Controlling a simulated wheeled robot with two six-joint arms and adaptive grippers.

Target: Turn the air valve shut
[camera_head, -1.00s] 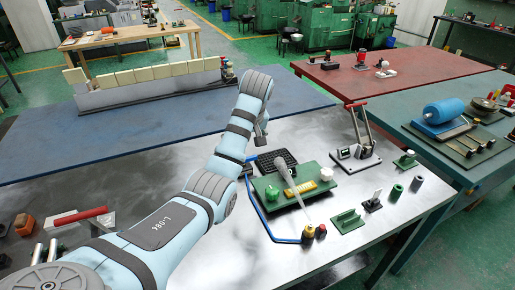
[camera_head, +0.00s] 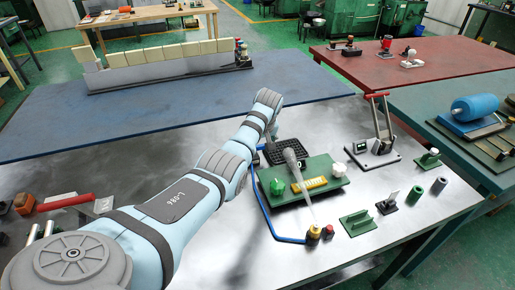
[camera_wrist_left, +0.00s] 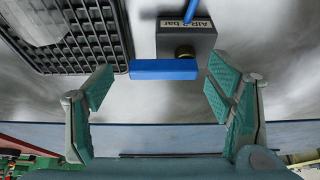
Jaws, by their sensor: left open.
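The air valve is a grey block (camera_wrist_left: 186,42) labelled "AIR 2 bar" in the left wrist view. A brass stem (camera_wrist_left: 185,52) sits at its near side. A flat blue lever (camera_wrist_left: 160,69) extends left from the stem, across the picture. My left gripper (camera_wrist_left: 160,84) is open, its green-padded fingers on either side of the lever, apart from it. In the head view my left gripper (camera_head: 268,142) is small and partly hidden by my forearm. I cannot clearly make out the valve there. My right gripper is not in view.
A black grid mat (camera_wrist_left: 75,35) lies left of the valve. A blue hose (camera_head: 262,212) runs along the green board (camera_head: 325,178) to a brass fitting (camera_head: 313,233). A lever press (camera_head: 378,145) stands to the right.

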